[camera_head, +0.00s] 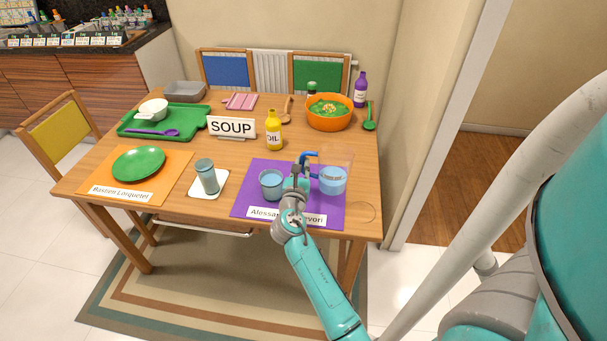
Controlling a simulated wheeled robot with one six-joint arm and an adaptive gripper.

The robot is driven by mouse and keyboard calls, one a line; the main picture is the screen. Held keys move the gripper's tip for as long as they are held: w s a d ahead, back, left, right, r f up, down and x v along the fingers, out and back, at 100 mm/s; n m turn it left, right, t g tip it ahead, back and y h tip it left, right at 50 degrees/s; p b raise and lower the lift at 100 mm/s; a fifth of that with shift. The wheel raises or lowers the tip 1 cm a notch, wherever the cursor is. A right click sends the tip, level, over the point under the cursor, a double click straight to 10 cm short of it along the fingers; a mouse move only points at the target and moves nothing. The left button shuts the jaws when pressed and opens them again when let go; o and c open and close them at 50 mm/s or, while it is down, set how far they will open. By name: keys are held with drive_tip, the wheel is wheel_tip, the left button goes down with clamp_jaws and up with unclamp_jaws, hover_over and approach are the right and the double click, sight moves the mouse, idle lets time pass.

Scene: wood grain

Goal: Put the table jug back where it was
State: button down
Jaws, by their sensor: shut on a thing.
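The table jug (333,180) is clear, with pale blue liquid in its lower part and a blue handle on its left. It looks upright, over the right part of the purple placemat (243,208). I cannot tell whether its base touches the mat. My gripper (302,168) comes from the front and is shut on the jug at its handle side; the fingers partly hide the handle. A glass (271,186) with blue liquid stands on the mat just left of my gripper. A thin ring outline (361,212) shows on bare wood at the table's front right.
A grey-blue tumbler (207,177) stands on a white coaster to the left. An oil bottle (274,131), a SOUP sign (231,127) and an orange soup bowl (328,118) stand behind. A name card (289,215) lies at the mat's front. Bare wood lies right of the mat.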

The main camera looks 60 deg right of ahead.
drive_tip(key=shift+f, duration=1.75)
drive_tip(key=c, duration=1.2)
unclamp_jaws()
drive_tip(key=shift+o, duration=0.2)
